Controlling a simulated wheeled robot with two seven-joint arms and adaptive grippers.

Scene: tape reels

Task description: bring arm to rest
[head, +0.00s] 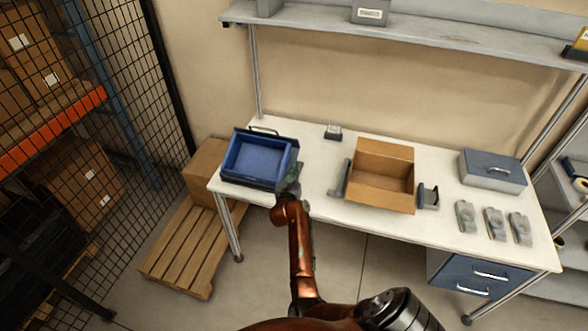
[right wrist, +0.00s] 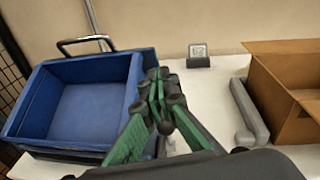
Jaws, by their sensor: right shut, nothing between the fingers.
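My right arm reaches from the bottom of the head view to the left part of the white table. My right gripper (head: 293,174) is beside the right edge of the blue bin (head: 258,158), above the table. In the right wrist view its green fingers (right wrist: 160,88) are shut together with nothing between them. The blue bin (right wrist: 75,105) is just left of the fingers there and looks empty. I cannot tell whether the gripper touches the bin. My left gripper is not in view.
An open cardboard box (head: 382,188) stands mid-table between grey holders (head: 428,197). A small grey label block (head: 333,132) is behind. A grey case (head: 493,170) and several grey pieces (head: 494,224) are at right. A shelf (head: 420,37) spans above. A pallet (head: 190,250) is at left.

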